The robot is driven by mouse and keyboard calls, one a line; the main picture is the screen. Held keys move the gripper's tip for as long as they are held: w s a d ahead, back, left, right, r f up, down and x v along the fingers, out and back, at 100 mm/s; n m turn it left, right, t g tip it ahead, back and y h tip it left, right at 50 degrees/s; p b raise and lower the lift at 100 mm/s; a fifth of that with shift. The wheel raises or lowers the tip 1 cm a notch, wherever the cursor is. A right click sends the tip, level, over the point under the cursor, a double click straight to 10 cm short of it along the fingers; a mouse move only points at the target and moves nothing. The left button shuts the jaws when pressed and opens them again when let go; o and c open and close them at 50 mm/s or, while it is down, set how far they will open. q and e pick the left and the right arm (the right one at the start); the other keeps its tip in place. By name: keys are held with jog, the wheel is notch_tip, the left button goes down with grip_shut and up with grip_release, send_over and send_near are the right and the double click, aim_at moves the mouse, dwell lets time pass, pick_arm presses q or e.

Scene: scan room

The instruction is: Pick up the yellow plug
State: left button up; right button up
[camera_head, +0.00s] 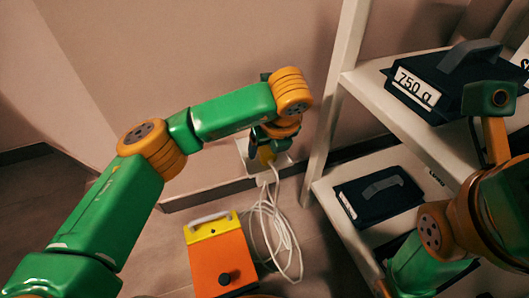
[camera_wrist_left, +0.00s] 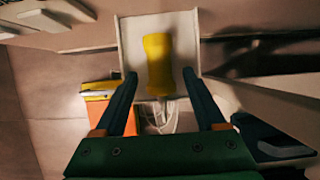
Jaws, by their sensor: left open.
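The yellow plug (camera_wrist_left: 158,62) stands out in the left wrist view against a pale, shallow white holder (camera_wrist_left: 128,38). In the head view only a small part of the plug (camera_head: 266,154) shows below my left wrist, with the holder (camera_head: 244,152) around it. My left gripper (camera_wrist_left: 160,76) is open, its two dark fingers on either side of the plug's lower part with gaps on both sides. It holds nothing. In the head view my own wrist mostly hides this gripper (camera_head: 268,136). My right arm shows at the right edge, but its fingers do not show.
An orange box with a yellow top (camera_head: 218,258) stands on the floor, beside a coiled white cable (camera_head: 268,230). A white shelf unit (camera_head: 325,115) at right bears a dark 750 g case (camera_head: 455,85) and a lower dark case (camera_head: 378,196). The wall is close behind the holder.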

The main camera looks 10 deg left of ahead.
pick_arm(q)
grip_shut()
jog(key=shift+r, duration=0.1)
